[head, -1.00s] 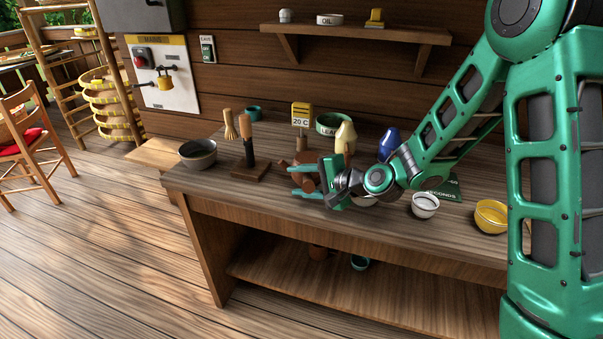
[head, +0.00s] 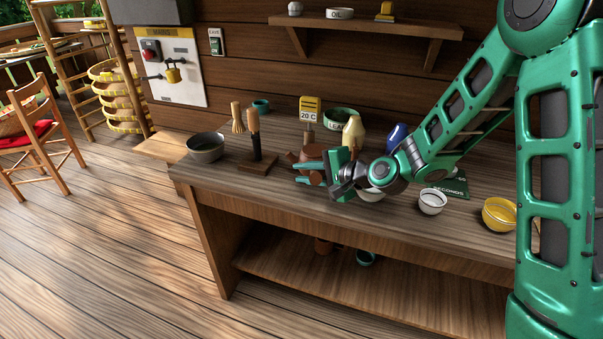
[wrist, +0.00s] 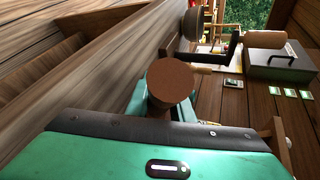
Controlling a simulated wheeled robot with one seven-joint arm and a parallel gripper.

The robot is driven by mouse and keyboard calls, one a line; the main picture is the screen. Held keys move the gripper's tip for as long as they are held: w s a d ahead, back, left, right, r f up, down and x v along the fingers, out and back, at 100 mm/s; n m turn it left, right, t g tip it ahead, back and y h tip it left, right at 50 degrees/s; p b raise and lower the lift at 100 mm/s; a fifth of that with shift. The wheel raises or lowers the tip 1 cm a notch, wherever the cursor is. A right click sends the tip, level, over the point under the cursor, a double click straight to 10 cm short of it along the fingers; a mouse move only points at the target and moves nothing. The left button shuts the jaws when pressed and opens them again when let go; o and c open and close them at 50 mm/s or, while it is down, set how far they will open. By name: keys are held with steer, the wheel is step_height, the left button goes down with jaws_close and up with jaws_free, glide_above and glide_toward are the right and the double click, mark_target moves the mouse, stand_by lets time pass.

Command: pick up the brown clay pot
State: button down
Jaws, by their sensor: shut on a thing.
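The brown clay pot (head: 311,154) is at the table's left-middle part in the head view, partly hidden behind my green gripper (head: 305,174). My gripper is shut on it, with brown showing between the fingers. In the wrist view a round brown end of the held pot (wrist: 170,78) stands up between the green fingers (wrist: 160,108). Whether its base touches the table cannot be told.
A wooden block with an upright dark-handled tool (head: 256,150) and a grey bowl (head: 205,149) stand left. A cream bottle (head: 353,131), a blue bottle (head: 395,136), a white cup (head: 432,202) and a yellow bowl (head: 498,213) stand right.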

steer(key=s+a+r, duration=0.7)
steer(key=a+r, duration=0.1)
steer(key=r, duration=0.2)
steer(key=shift+s+a+r, duration=0.2)
steer(key=shift+s+a, duration=0.15)
